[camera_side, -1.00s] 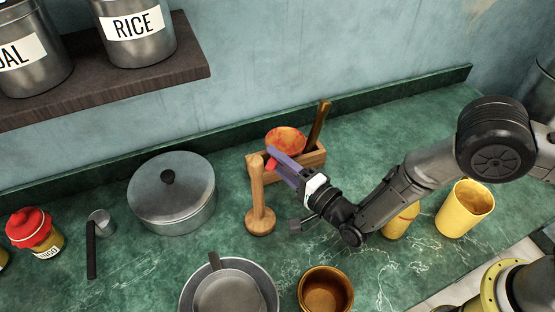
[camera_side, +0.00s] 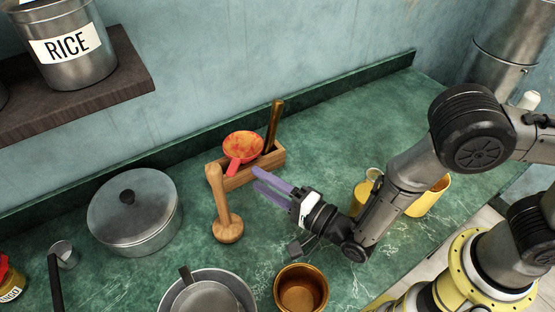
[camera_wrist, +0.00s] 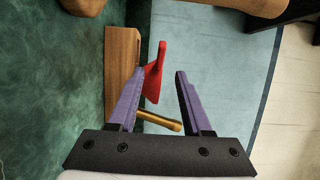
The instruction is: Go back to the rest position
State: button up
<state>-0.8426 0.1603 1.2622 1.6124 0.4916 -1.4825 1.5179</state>
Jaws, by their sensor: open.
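My gripper (camera_side: 256,178) is open and empty, its two purple fingers parted and pointing left over the counter. A red-orange spoon or ladle (camera_side: 243,146) rests in a small wooden box (camera_side: 264,167), its red handle hanging over the front wall. My fingers are just in front of the box, apart from the handle in the side view. In the wrist view, the red handle (camera_wrist: 155,76) shows between and beyond my fingers (camera_wrist: 160,74), beside the box's wooden wall (camera_wrist: 122,50). I cannot tell the exact gap there.
A wooden masher (camera_side: 223,205) stands upright left of my fingers. A dark wooden handle (camera_side: 273,125) sticks up from the box. A lidded pot (camera_side: 135,215), a brown bowl (camera_side: 301,290) and a yellow cup (camera_side: 428,197) stand around.

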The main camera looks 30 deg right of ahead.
jog(key=shift+d, duration=0.15)
jog(key=w+d+r+m+t+h, duration=0.2)
jog(key=w+d+r, duration=0.2)
jog(key=r, duration=0.5)
jog(key=w+d+r+m+t+h, duration=0.1)
jog(key=w+d+r+m+h, duration=0.1)
jog(key=w+d+r, duration=0.45)
jog(key=s+d+r+n+h, duration=0.1)
jog(key=s+d+r, duration=0.1)
jog(key=d+r, duration=0.45)
jog(key=s+d+r+n, duration=0.1)
jog(key=s+d+r, duration=0.15)
jog(key=r, duration=0.75)
jog(key=s+d+n+g, duration=0.5)
jog(key=s+d+n, duration=0.1)
jog(key=s, duration=0.4)
jog(key=s+d+f+n+g, duration=0.1)
jog(key=s+f+n+g, duration=0.3)
jog(key=s+f, duration=0.3)
jog(key=s+d+f+n+g+h, duration=0.1)
jog(key=s+f+n+g, duration=0.4)
jog(key=s, duration=0.6)
notch_tip(320, 180, down, 3)
jog(key=shift+s+d+r+n, duration=0.2)
jog(key=shift+s+n, duration=0.15)
jog(key=shift+n, duration=0.15)
